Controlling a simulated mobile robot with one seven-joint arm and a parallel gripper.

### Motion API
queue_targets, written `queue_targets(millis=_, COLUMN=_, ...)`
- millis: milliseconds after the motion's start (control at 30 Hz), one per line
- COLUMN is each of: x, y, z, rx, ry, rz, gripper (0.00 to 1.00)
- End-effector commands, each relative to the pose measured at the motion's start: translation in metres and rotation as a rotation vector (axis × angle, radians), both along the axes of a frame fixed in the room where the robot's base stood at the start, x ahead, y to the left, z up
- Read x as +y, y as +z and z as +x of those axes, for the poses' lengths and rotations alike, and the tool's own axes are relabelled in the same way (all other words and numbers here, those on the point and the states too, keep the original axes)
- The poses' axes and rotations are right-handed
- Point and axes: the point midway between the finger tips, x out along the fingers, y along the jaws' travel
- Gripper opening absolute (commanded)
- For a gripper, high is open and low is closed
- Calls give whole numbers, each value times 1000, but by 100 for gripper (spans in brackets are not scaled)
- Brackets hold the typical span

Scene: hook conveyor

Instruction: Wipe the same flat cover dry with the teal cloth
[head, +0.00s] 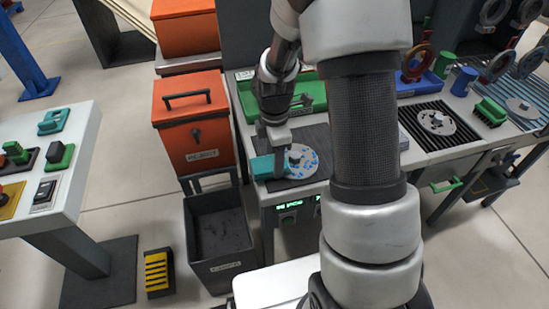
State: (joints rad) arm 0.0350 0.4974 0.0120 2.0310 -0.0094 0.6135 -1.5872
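The flat cover (303,163) is a round grey disc with blue spots on its face and a hole or hub near its middle. It lies on a dark mat (318,137) on the workbench. The teal cloth (262,167) is at the cover's left edge, over the mat's left side. My gripper (279,168) points down there, its fingers closed on the teal cloth, just left of the cover. The small view hides part of the cloth behind the fingers, and I cannot tell whether the cloth touches the cover.
A green tray (312,94) lies behind the mat. An orange lidded bin (196,150) and an open dark bin (222,232) stand left of the bench. Another disc (436,122) lies on a black grate at right. My arm hides the bench's middle.

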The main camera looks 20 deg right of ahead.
Motion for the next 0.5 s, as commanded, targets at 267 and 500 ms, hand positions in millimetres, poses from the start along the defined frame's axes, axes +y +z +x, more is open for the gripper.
queue_targets(millis=267, x=0, y=-5, z=0, rx=0, ry=0, rz=0, gripper=32)
queue_targets(millis=500, x=0, y=-5, z=2, rx=0, ry=0, rz=0, gripper=32)
